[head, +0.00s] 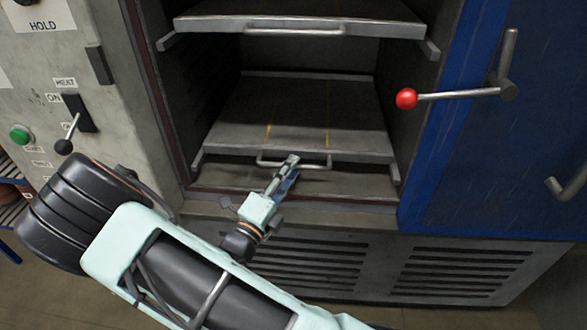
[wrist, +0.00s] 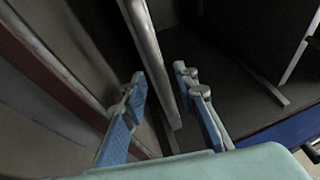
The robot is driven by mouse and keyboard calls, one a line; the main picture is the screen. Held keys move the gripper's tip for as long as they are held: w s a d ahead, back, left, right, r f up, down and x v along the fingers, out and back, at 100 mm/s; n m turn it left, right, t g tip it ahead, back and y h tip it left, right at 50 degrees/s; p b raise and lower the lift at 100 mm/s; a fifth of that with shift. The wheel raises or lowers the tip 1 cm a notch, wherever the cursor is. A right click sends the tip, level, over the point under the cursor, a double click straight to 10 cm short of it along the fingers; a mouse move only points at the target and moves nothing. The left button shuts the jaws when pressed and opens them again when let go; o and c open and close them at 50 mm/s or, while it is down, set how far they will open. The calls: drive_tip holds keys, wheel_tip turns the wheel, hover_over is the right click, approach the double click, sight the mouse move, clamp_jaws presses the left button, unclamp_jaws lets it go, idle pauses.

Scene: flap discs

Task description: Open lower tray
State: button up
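The lower tray (head: 305,128) is a grey metal shelf inside the oven-like cabinet, with a thin bar handle (head: 318,166) on its front edge. My gripper (head: 285,168) is at the left part of this handle. The wrist view shows its two blue fingers (wrist: 160,82) spread apart, with a grey metal bar (wrist: 152,50) running between them. Gaps show on both sides of the bar; I cannot tell whether it is the handle or the tray's front edge. The gripper hides part of the handle in the head view.
An upper tray (head: 300,12) with its own handle is above. The blue door (head: 500,150), with a red-knobbed lever (head: 406,98), stands open at the right. A control panel (head: 60,90) with switches is at the left. A vented grille (head: 300,265) is below.

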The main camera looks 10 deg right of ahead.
drive_tip(key=shift+x, duration=0.95)
drive_tip(key=shift+c, duration=0.3)
clamp_jaws()
